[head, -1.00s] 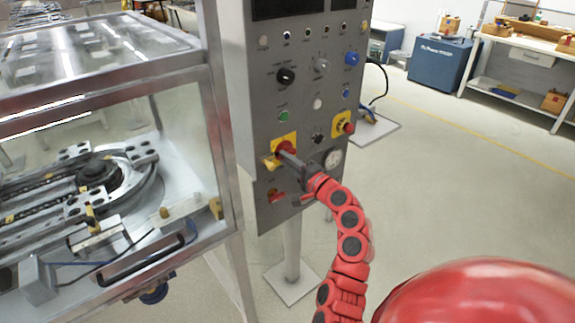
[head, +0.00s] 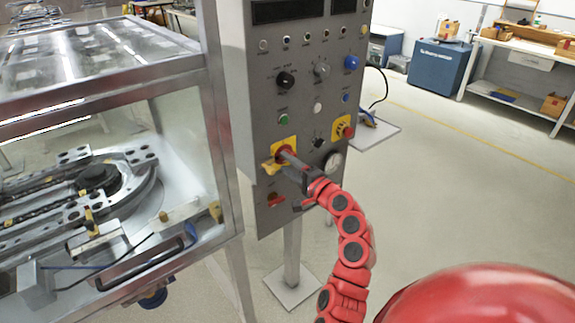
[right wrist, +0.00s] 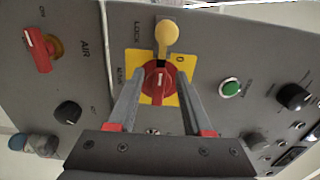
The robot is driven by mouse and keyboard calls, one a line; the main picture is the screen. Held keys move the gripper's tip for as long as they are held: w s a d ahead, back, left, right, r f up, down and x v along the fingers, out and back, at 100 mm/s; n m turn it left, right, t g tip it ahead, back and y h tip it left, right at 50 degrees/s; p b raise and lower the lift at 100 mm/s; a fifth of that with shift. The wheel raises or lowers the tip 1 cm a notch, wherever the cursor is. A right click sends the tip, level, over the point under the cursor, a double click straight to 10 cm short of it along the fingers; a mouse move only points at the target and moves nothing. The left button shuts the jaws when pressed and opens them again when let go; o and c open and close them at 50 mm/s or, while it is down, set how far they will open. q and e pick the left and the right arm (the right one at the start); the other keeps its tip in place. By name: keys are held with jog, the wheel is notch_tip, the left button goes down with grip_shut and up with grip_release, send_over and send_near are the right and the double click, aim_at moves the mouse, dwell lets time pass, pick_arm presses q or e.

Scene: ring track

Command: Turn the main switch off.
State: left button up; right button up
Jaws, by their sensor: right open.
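The main switch is a red rotary knob (right wrist: 158,82) on a yellow plate (right wrist: 134,64) marked 0. It also shows in the head view (head: 284,147) on the grey panel. A yellow lock lever (right wrist: 166,38) sticks out beside the knob; it also shows in the head view (head: 271,165). My right gripper (right wrist: 158,92) is open, with one finger on each side of the knob. I cannot tell whether the fingers touch it. In the head view my right gripper (head: 291,160) partly covers the switch. My left gripper is not in view.
The panel (head: 262,100) also bears a red AIR knob (right wrist: 40,49), a green button (right wrist: 230,87), a black knob (right wrist: 68,112) and a red knob on yellow (head: 346,131). A glass-walled machine (head: 190,120) stands close on the left. The floor on the right is clear.

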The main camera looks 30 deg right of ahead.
jog(key=s+d+b, duration=0.1)
jog(key=s+b, duration=0.1)
jog(key=s, duration=1.5)
jog(key=shift+d, duration=0.15)
